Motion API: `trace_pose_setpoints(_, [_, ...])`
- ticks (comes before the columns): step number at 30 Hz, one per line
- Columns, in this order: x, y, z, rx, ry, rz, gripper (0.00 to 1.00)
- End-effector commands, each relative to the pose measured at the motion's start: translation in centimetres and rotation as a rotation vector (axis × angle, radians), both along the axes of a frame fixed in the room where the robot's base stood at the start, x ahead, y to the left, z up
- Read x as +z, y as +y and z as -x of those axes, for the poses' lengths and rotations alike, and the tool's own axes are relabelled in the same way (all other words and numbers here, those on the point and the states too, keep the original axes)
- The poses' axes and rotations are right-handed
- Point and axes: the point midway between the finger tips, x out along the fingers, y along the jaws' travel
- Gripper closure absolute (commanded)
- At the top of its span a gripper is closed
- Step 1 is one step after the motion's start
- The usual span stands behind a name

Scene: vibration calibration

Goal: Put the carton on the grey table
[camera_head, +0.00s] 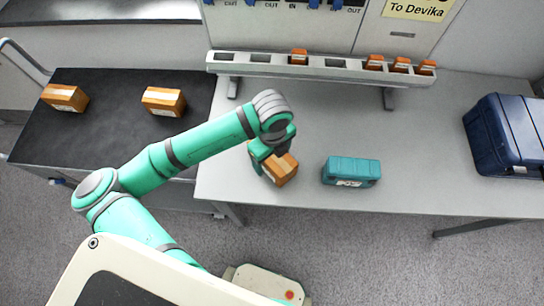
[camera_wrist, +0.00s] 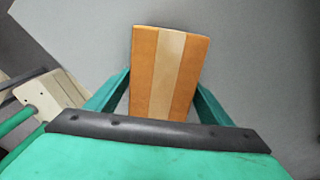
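An orange carton with a pale tape stripe (camera_head: 284,172) is at the front part of the grey table (camera_head: 420,195), left of the teal case. In the wrist view the carton (camera_wrist: 168,75) lies between the two fingers, which meet its sides. My gripper (camera_head: 268,160) is shut on it, reaching down from above. I cannot tell whether the carton's underside touches the tabletop. Two similar cartons, one at the far left (camera_head: 65,98) and one nearer the middle (camera_head: 164,101), stand on the black table (camera_head: 110,130).
A teal case (camera_head: 351,171) stands just right of the held carton. A dark blue box (camera_head: 505,135) is at the right end. A slotted rack (camera_head: 265,66) with several small orange items runs along the back. The grey tabletop between rack and teal case is clear.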

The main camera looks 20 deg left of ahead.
Motion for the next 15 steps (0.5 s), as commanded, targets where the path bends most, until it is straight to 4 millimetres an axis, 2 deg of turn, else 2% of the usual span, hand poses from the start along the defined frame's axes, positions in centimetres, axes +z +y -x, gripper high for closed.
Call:
trace_pose_setpoints(9, [0.3,0.0,0.0,0.000,-0.001,0.000,0.27])
trace_pose_setpoints(15, [2.6,0.1,-0.1,-0.001,-0.003,-0.002,0.27])
